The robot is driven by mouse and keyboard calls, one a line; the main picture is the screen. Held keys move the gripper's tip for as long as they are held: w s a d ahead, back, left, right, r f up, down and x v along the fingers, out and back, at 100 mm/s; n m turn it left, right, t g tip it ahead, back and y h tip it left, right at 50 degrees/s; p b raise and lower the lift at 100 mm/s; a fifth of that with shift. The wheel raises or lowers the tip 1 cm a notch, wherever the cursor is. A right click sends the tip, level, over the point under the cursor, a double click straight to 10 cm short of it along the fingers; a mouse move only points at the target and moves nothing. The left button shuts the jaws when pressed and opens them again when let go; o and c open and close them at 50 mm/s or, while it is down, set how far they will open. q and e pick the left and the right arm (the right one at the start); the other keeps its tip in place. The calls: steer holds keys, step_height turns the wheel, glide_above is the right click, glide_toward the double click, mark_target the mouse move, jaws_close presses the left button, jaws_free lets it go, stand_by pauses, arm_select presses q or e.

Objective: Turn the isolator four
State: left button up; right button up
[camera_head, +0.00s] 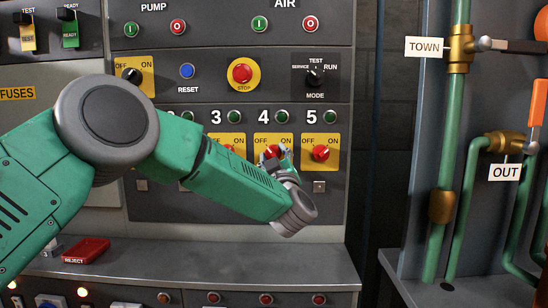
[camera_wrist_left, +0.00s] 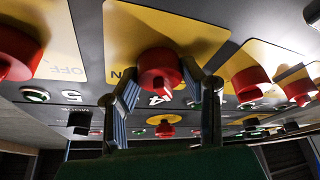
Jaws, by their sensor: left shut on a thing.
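The isolator four knob (camera_head: 269,151) is red and sits on a yellow OFF/ON plate under the number 4 on the grey panel. In the head view it is partly hidden by my left gripper (camera_head: 279,159), whose arm comes across from the left. In the left wrist view the red knob (camera_wrist_left: 159,70) is between the two fingers of my left gripper (camera_wrist_left: 163,82), which is shut on it. The knob's exact angle is hard to tell. My right gripper is not in view.
Isolator five's red knob (camera_head: 320,153) is close on the right, and isolator three's knob (camera_head: 228,150) is partly behind my arm. A grey ledge (camera_head: 200,267) runs below the panel. Green pipes (camera_head: 446,140) stand further right.

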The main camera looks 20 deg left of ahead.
arm_select(q)
steer(key=shift+d+f+n+g, duration=0.1)
steer(key=shift+f+n+g, duration=0.25)
steer(key=shift+n, duration=0.35)
steer(key=o, duration=1.1)
steer(key=shift+o, duration=0.2)
steer(key=shift+r+y, duration=0.15)
steer(key=shift+y, duration=0.15)
steer(key=shift+s+d, duration=0.1)
steer(key=shift+s, duration=0.2)
steer(key=v, duration=1.1)
steer(key=shift+f, duration=0.25)
